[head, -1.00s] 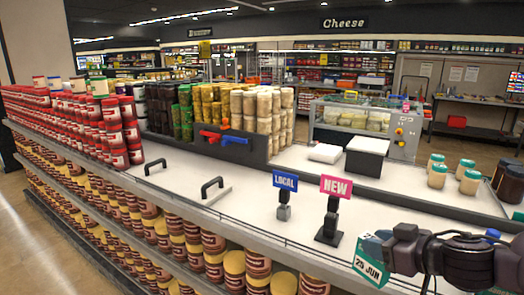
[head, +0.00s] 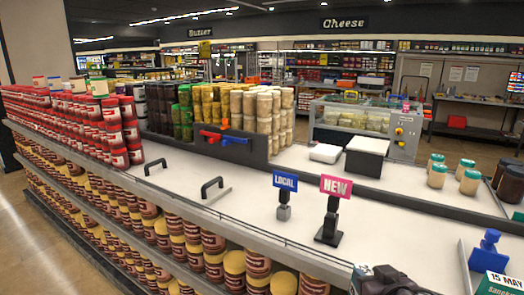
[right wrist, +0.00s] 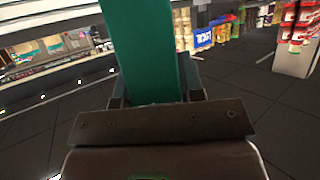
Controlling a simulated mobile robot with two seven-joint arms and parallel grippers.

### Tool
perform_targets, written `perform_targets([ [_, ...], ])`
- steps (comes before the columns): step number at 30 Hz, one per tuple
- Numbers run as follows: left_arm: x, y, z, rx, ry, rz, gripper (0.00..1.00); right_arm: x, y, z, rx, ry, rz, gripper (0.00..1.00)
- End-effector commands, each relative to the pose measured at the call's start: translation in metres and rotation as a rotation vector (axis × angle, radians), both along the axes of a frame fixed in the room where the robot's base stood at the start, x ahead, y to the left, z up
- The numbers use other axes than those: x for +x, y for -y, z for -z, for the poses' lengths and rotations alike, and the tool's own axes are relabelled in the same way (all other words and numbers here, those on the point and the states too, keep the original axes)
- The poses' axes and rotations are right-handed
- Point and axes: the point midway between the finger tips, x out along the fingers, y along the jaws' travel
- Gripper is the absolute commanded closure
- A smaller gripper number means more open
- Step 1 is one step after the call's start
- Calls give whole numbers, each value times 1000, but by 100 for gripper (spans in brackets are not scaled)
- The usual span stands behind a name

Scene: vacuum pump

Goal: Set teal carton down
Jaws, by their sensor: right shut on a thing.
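A teal carton (right wrist: 150,50) stands up between the fingers of my right gripper (right wrist: 155,98) in the right wrist view. The gripper is shut on it. In the head view, my right gripper (head: 388,280) is at the bottom edge, mostly cut off by the frame. Only a small teal corner of the held carton (head: 361,271) shows there, so its base and what lies under it are hidden. Another teal-and-white carton marked 15 MAY (head: 500,282) shows at the lower right corner. My left gripper is not in view.
A blue clamp-like part (head: 488,252) stands beside the 15 MAY carton. The LOCAL sign (head: 285,182) and the NEW sign (head: 335,187) stand on the white counter (head: 265,215). Jars with teal lids (head: 437,176) stand at the right. The counter's middle is largely clear.

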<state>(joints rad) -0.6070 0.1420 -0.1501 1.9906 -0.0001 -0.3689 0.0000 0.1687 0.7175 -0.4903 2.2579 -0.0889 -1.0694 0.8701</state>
Motion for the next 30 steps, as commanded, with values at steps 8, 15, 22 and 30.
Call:
perform_targets([
  [8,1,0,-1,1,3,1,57,-20,-10,23,4,-2,70,87],
  [15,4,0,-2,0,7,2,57,-31,-13,43,2,-3,89,87],
  [22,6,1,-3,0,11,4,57,-42,-13,85,0,-2,88,87],
  [30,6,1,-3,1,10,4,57,-44,-14,89,-2,2,85,87],
])
